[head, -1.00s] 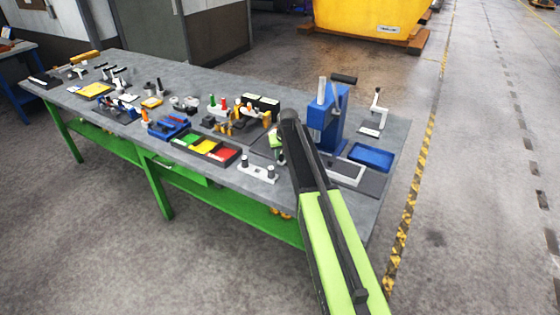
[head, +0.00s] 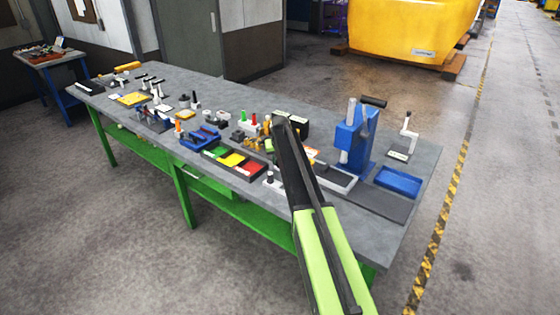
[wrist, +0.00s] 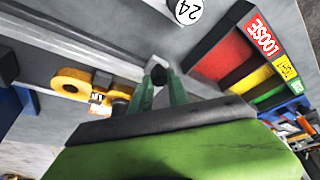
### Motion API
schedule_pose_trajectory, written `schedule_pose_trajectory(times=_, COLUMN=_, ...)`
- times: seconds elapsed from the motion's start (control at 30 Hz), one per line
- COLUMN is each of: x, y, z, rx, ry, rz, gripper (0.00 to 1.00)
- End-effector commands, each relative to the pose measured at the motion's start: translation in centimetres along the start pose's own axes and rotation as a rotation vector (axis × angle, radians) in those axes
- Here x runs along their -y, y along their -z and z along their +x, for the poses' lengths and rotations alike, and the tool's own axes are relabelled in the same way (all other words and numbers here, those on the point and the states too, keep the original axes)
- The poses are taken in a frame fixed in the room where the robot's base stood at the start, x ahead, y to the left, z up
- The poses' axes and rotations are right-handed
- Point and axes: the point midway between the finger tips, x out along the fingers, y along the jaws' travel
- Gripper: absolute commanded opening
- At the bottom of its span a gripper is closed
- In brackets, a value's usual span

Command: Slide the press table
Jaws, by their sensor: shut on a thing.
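The blue press (head: 352,140) stands near the right end of the grey bench, with a black-tipped lever at its top. A pale-edged slide frame (head: 341,183) lies at its foot, partly hidden by my arm; I take it for the press table. In the wrist view, my gripper (wrist: 159,82) has its two green fingers shut on a small black knob (wrist: 159,74). A pale block (wrist: 155,61) sits just beyond the knob, beside long grey rails (wrist: 85,40). My gripper's fingertips are hidden behind the arm in the head view.
A tray of green, yellow and red bins (head: 233,160) lies left of my arm. Orange-yellow parts (wrist: 72,82) lie left of my fingers. A blue tray (head: 398,181) and a white stand (head: 404,140) are at the bench's right end. Open floor lies to the right.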

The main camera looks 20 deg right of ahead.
Motion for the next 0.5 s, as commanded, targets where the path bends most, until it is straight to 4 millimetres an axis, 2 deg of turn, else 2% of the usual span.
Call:
schedule_pose_trajectory(times=0.03, x=1.2, y=0.1, z=0.0, rx=-0.003, ry=0.020, rz=-0.001, gripper=0.00)
schedule_pose_trajectory(times=0.23, x=0.1, y=0.2, z=0.0, rx=-0.005, ry=0.016, rz=0.009, gripper=0.00)
schedule_pose_trajectory(times=0.27, x=0.0, y=0.2, z=0.0, rx=-0.006, ry=0.016, rz=0.010, gripper=0.24)
schedule_pose_trajectory(times=0.4, x=-0.7, y=0.2, z=0.0, rx=-0.006, ry=0.012, rz=0.016, gripper=0.42)
schedule_pose_trajectory(times=0.5, x=-1.1, y=0.2, z=0.0, rx=-0.005, ry=0.009, rz=0.018, gripper=0.43)
